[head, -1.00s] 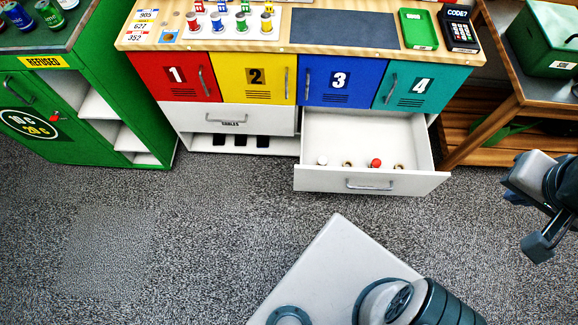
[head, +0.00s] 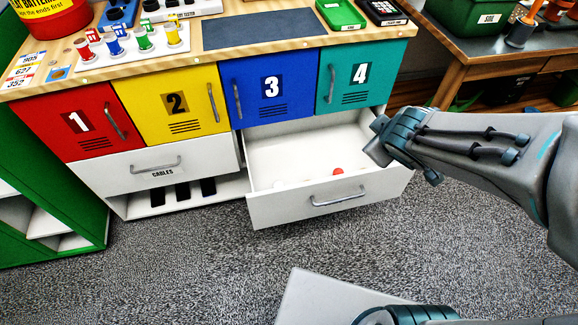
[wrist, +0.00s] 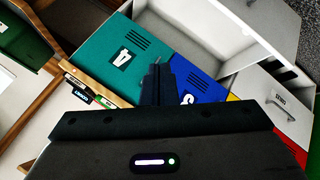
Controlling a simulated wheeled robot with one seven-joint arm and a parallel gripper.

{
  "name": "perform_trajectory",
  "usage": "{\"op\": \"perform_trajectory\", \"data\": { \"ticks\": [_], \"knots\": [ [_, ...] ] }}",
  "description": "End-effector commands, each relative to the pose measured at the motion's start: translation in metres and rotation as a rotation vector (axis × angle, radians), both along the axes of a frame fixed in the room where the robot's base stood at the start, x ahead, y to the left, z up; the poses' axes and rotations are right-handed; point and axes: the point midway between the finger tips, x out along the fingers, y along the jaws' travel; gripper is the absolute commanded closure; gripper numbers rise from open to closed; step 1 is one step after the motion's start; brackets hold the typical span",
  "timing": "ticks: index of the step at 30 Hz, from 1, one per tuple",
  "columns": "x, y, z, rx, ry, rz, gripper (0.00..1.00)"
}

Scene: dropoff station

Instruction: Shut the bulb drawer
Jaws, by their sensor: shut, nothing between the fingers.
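The bulb drawer (head: 270,212) is a white drawer pulled out below the blue door 3 and teal door 4, with a metal handle (head: 340,196) on its front. A red bulb (head: 338,171) and some pale ones lie inside, partly hidden by the front. In the wrist view the open drawer (wrist: 215,25) is at the upper right. My gripper (head: 376,138) is at the drawer's right side in the head view, seemingly above its right wall; I cannot tell whether it touches. In the wrist view its fingers (wrist: 157,78) are shut together and empty, in front of the teal and blue doors.
A shut cables drawer (head: 125,170) is left of the open one, above a low shelf with dark slots. The wooden counter (head: 200,62) holds spools, a green tray (head: 340,14) and a keypad. A side table (head: 470,62) stands at right.

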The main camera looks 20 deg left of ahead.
Motion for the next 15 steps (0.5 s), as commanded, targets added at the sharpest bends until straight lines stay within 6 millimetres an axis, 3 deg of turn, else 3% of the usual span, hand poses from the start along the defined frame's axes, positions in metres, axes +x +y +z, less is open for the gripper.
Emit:
{"op": "perform_trajectory", "data": {
  "ticks": [1, 6, 12, 15],
  "knots": [
    [-0.001, 0.018, -0.04, -0.009, 0.003, 0.089, 1.0],
    [-0.015, 0.075, -0.114, -0.019, 0.016, 0.39, 1.0],
    [-0.053, 0.129, -0.191, -0.005, 0.077, 0.715, 1.0],
    [-0.072, 0.144, -0.216, 0.005, 0.109, 0.829, 1.0]
  ]
}}
